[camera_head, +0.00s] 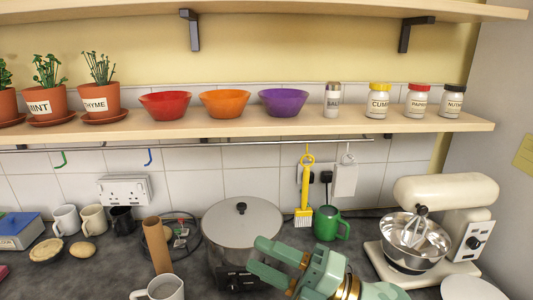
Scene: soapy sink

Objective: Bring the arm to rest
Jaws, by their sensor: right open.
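My right gripper (268,262) is low in the head view, a little right of the middle, in pale green with a brass-coloured ring. Its two fingers point left and are spread apart with nothing between them. It is in front of a pot (240,222) with a grey lid and hides part of the pot's lower right side. My left gripper is not in view.
A green mug (328,224) stands just behind the right gripper. A stand mixer (445,192) with a steel bowl (410,250) is to the right. A brown tube (157,245) and a white mug (165,288) are left. A wooden shelf (220,127) spans above.

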